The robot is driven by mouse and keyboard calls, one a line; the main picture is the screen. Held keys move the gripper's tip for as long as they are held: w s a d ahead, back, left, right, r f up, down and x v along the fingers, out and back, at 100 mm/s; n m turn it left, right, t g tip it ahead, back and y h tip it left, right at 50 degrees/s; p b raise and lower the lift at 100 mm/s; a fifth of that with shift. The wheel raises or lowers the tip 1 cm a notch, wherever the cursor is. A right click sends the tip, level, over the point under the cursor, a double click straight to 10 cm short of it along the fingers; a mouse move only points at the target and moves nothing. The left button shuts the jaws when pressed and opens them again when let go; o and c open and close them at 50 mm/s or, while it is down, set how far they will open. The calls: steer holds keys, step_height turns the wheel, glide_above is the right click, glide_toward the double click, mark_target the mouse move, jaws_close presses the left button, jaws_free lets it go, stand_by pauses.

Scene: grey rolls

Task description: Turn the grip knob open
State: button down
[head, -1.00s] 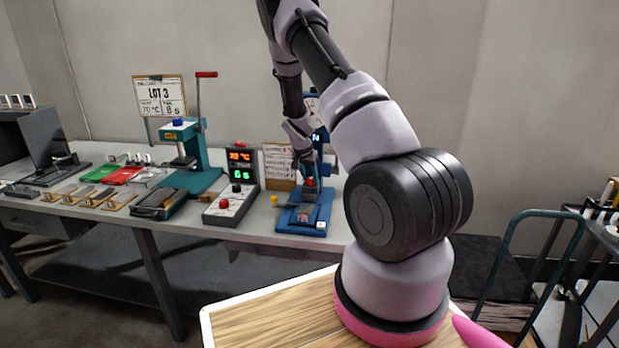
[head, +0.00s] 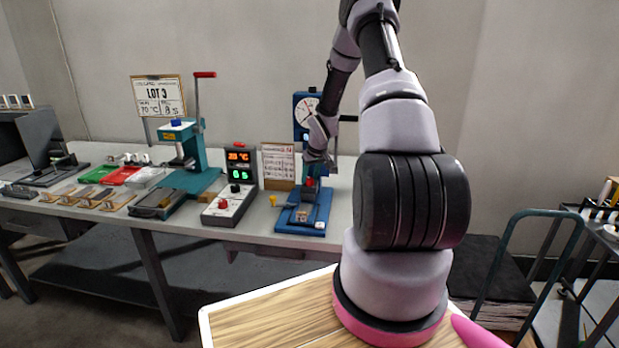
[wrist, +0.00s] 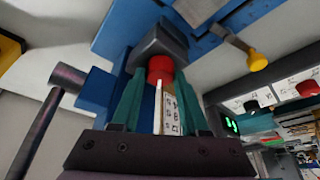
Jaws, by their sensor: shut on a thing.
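The blue tester (head: 309,222) stands at the right end of the bench, with a round dial (head: 307,112) at its top. Its red grip knob (head: 310,183) sits low, beside a dark grey block; it also shows in the wrist view (wrist: 160,68). My gripper (head: 315,174) reaches it from above. In the wrist view its two dark green fingers (wrist: 158,80) flank the red knob at their tips, shut on it. The knob's far side is hidden, and its turn angle cannot be told.
A yellow knob (head: 273,200) on a rod sticks out left of the tester. A control box (head: 233,190), a green press (head: 185,160) and a paper card (head: 279,163) stand further left. A cart with a green handle (head: 520,245) is at right.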

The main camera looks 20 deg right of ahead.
steer(key=shift+n+y, duration=0.3)
steer(key=shift+n, duration=0.5)
steer(key=shift+c, duration=2)
jaws_free()
steer(key=v, duration=1)
steer(key=shift+d+r, duration=0.15)
steer(key=shift+r, duration=0.2)
steer(key=shift+s, duration=0.1)
